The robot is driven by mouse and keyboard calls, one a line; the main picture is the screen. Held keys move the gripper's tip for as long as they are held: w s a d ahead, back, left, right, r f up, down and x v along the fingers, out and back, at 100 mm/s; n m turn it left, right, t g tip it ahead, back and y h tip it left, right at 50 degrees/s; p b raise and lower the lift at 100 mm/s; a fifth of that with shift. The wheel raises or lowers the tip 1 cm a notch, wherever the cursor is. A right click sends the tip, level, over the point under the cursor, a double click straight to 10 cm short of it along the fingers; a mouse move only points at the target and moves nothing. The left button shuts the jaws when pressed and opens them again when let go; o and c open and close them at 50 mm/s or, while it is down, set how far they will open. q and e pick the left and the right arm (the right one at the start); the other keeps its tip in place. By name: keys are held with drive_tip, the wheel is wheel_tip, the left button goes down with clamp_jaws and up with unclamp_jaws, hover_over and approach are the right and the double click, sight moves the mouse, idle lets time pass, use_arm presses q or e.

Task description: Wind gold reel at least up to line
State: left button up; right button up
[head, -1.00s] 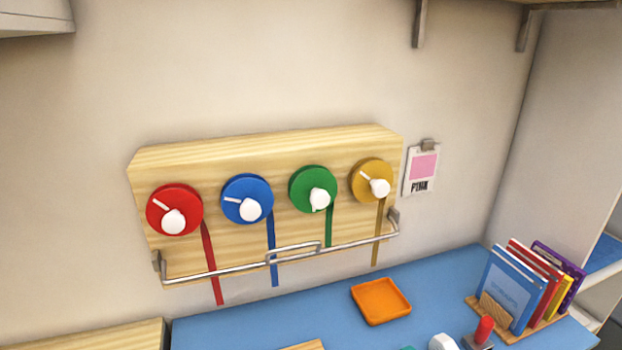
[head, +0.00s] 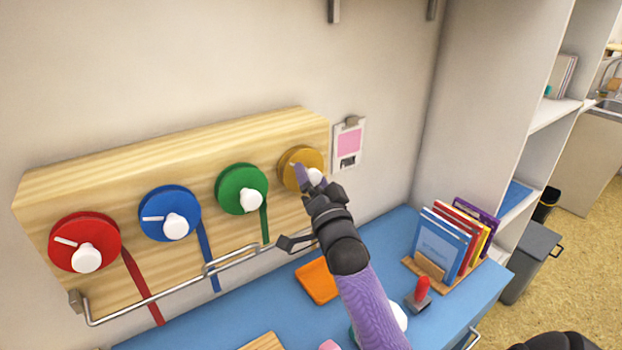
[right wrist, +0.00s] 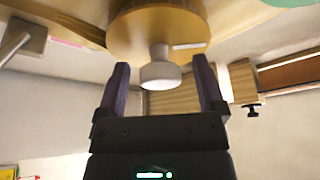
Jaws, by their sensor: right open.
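The gold reel (head: 290,158) is at the right end of the wooden board (head: 110,168) on the wall. The gold ribbon is hidden behind my right arm. In the right wrist view, the gold reel (right wrist: 125,35) fills the top middle and its white knob (right wrist: 160,74) sits between the open fingers of the right gripper (right wrist: 163,85), with gaps on both sides. A metal rail (head: 160,294) runs below the reels, partly hidden by my arm. My left gripper is out of view.
Red (head: 75,230), blue (head: 155,205) and green (head: 232,180) reels with white knobs sit left of the gold one. An orange tray (head: 314,284), a red-handled stamp (head: 421,290) and a book rack (head: 430,268) stand on the blue desktop (head: 375,240).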

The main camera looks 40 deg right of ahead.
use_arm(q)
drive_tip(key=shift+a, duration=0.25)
use_arm(e)
drive_tip(key=shift+w, duration=0.15)
drive_tip(key=shift+c, duration=0.5)
clamp_jaws()
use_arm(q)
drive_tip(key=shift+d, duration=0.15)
